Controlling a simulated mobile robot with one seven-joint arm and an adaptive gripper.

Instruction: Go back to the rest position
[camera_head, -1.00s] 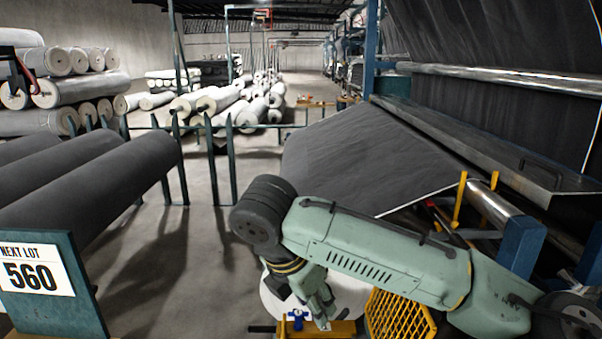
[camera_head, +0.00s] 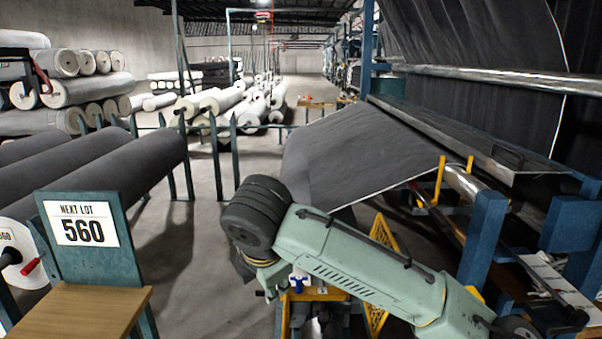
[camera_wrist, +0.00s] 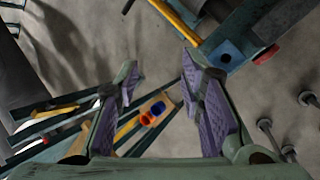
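My gripper (camera_wrist: 160,72) is open in the wrist view. Its two fingers with purple pads stand well apart, with nothing between them. Floor and metal framework show beyond them. In the head view my green arm reaches in from the lower right to a dark, bulky wrist joint near the middle. The gripper itself hangs below that joint, mostly hidden behind it and the forearm, so its fingertips cannot be made out there.
A stand with a "NEXT LOT 560" sign (camera_head: 84,231) is at lower left, beside dark rolls (camera_head: 110,178). Dark fabric (camera_head: 365,150) slopes down behind my arm. Concrete floor (camera_head: 205,255) is open left of my arm.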

